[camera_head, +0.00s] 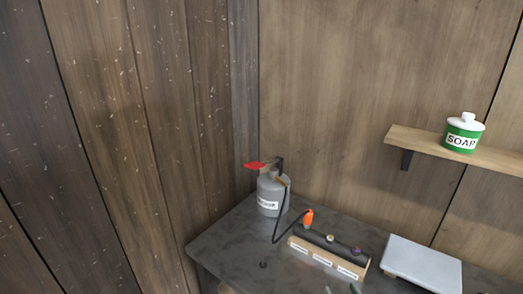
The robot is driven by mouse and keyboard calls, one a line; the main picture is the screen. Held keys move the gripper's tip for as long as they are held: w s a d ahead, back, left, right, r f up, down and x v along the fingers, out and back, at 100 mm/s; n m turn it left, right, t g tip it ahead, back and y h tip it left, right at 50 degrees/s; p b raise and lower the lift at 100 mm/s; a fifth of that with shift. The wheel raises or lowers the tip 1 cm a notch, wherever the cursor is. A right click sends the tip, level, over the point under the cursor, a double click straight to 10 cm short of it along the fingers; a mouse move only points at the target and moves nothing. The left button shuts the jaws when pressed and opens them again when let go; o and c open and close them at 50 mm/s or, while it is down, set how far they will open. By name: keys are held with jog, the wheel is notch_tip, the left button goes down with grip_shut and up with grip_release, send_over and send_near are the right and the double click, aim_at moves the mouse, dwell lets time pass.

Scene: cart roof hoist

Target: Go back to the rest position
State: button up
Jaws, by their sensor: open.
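My gripper and arm do not show clearly in the head view. Small greenish tips poke up at the bottom edge, cut off by the frame, and I cannot tell what they belong to. A dark metal bench (237,247) stands in the corner below wooden walls. On it is a grey canister (271,194) with a red lever (255,165), a white label and a black hose.
The wooden rack (326,259) carries labels and several small items. A pale flat plate (424,264) lies to its right. A wooden shelf (415,139) on the right wall holds a green and white soap jar (462,134). The bench's left front part is mostly clear.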

jog(key=s+f+m+g+h, duration=0.15)
jog(key=s+f, duration=0.45)
jog(key=s, duration=0.6)
jog(key=s+a+r, duration=0.1)
jog(key=s, duration=1.3)
jog(key=s+r+g, duration=0.1)
jog(key=s+r, duration=0.1)
jog(key=s, duration=1.2)
jog(key=shift+a+r+h, duration=0.2)
jog(key=shift+a+h, duration=0.2)
jog(key=shift+h, duration=0.05)
